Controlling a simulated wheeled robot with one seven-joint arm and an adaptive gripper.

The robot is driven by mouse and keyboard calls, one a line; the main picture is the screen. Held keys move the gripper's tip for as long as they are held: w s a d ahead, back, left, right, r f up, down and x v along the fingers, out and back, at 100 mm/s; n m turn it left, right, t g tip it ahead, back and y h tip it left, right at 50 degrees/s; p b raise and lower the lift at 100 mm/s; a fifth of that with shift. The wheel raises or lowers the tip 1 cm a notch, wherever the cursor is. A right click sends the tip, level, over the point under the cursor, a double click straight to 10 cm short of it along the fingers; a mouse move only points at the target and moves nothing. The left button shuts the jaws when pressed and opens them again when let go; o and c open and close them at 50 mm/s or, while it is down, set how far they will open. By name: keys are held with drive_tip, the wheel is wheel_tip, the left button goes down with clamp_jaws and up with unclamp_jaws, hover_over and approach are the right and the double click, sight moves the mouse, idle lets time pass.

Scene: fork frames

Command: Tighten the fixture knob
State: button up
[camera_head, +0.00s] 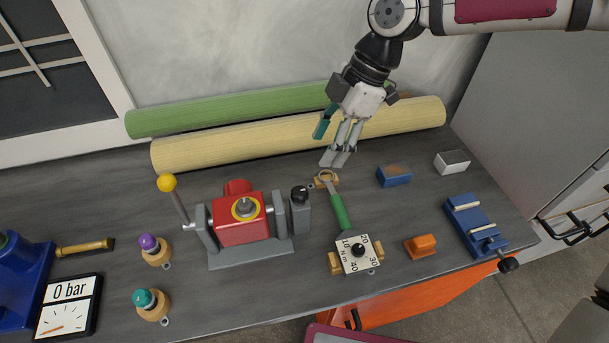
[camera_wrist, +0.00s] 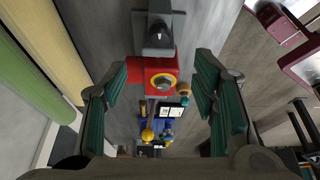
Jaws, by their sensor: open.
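The fixture is a grey stand (camera_head: 250,254) on the bench holding a red block (camera_head: 236,226) with a yellow-ringed bolt on its face. A black fixture knob (camera_head: 299,193) tops the grey post at the fixture's right end. A lever with a yellow ball (camera_head: 167,183) rises at its left end. My gripper (camera_head: 338,146) is open and empty, above the back of the bench, behind and to the right of the knob. In the wrist view, my teal finger pads (camera_wrist: 162,66) are spread, and the red block (camera_wrist: 148,73) and grey end post (camera_wrist: 152,20) show between them, apart from the fingers.
A torque wrench with a green handle (camera_head: 340,212) lies right of the fixture, its dial (camera_head: 350,264) nearer the front. Green (camera_head: 230,109) and cream (camera_head: 230,145) rolls line the back. Purple (camera_head: 148,242) and teal (camera_head: 143,298) knobs stand left. A blue vise (camera_head: 473,224) is at right.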

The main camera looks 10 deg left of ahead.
sight(301, 190)
drive_tip(key=x, duration=1.3)
drive_tip(key=shift+a+f, duration=0.2)
drive_tip(key=shift+f, duration=0.1)
drive_tip(key=c, duration=1.2)
